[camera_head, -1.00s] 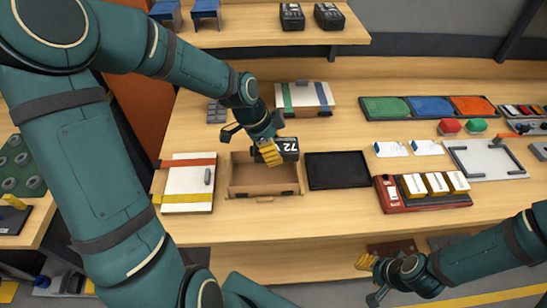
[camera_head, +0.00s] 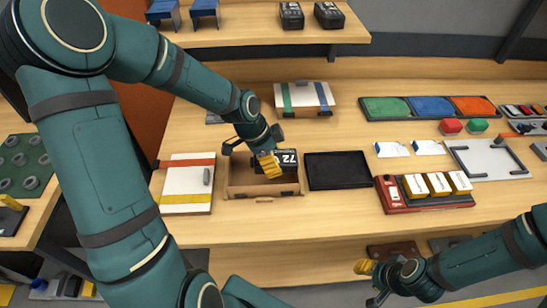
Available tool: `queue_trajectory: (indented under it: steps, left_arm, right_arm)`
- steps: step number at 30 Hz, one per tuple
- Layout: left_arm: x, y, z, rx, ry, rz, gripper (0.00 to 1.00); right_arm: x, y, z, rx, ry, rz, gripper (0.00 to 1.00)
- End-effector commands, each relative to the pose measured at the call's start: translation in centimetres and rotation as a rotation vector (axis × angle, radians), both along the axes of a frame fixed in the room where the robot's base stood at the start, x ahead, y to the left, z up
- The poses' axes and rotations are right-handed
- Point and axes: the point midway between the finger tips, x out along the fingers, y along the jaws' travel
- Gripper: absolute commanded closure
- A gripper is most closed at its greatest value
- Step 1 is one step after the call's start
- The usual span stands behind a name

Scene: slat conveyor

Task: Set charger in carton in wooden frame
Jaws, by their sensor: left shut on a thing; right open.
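The black charger (camera_head: 288,160), marked 72 in white, is in my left gripper (camera_head: 270,166), which is shut on it. The gripper's yellow fingers cover its left part. The open brown carton (camera_head: 263,194) in its wooden frame sits on the table directly below. The charger is over the carton's back right part, low against its opening; I cannot tell whether it touches the floor or walls. My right gripper (camera_head: 369,281) is open and empty, in front of the table's front edge at the lower right.
A white box with red and yellow bands (camera_head: 187,184) stands left of the carton. A black tray (camera_head: 337,171) lies close on its right. Two more black chargers (camera_head: 328,15) stand on the back shelf. A striped box (camera_head: 304,97) is behind.

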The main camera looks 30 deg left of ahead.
Motion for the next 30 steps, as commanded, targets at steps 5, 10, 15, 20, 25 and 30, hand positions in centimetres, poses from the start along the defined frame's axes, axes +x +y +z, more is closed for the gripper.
queue_trajectory:
  steps: [5,10,15,20,25,30]
  left_arm:
    - [0.0,0.0,0.0,0.0,0.0,0.0,0.02]
    - [0.0,0.0,0.0,0.0,0.0,0.0,0.02]
    - [0.0,0.0,0.4,0.0,0.0,0.0,0.02]
    - [-0.1,0.5,2.3,0.003,-0.003,0.004,0.02]
    - [-0.9,1.7,5.7,0.003,-0.004,0.004,0.02]
    - [-1.6,2.8,8.9,0.003,-0.003,0.004,0.02]
  right_arm:
    - [0.0,0.0,0.0,0.0,0.001,0.0,0.53]
    - [0.0,0.0,0.0,0.0,0.0,0.0,0.53]
    - [0.1,0.0,0.3,0.0,-0.002,-0.001,0.53]
    - [0.4,-0.1,1.2,-0.002,-0.008,-0.006,0.53]
    - [0.5,-0.1,1.9,-0.002,-0.011,-0.009,0.53]
    - [0.5,-0.1,2.6,0.0,-0.011,-0.008,0.53]
